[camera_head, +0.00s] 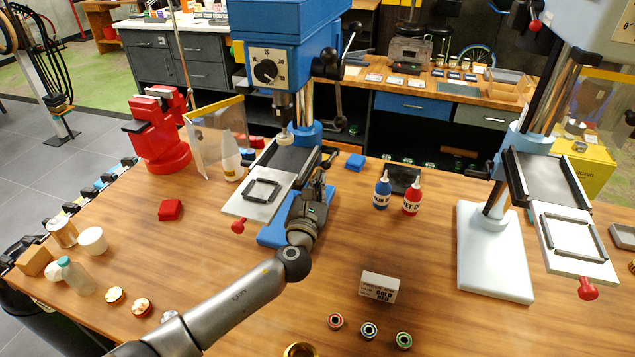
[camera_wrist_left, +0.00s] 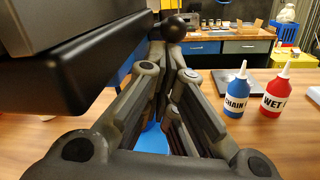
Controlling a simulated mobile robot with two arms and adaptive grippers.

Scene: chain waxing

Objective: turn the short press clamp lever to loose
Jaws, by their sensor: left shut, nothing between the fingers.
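The blue drill press (camera_head: 285,47) stands left of centre on the wooden table, and its metal worktable (camera_head: 258,197) juts forward. A short dark lever (camera_head: 331,158) shows at the right side of that worktable, partly hidden by my gripper. In the left wrist view its black ball knob (camera_wrist_left: 174,27) lies just beyond my fingertips. My left gripper (camera_head: 322,172) is beside the right edge of the worktable, shut and empty. In the left wrist view its fingers (camera_wrist_left: 165,62) converge below the knob. I cannot tell whether they touch the lever. The right gripper is not in view.
Blue bottle (camera_head: 382,192) and red bottle (camera_head: 412,197) stand right of the gripper. A second press (camera_head: 515,150) stands at the right. A red vise (camera_head: 158,135) and a clear shield (camera_head: 217,135) are at the left. A small labelled box (camera_head: 379,287) lies in front.

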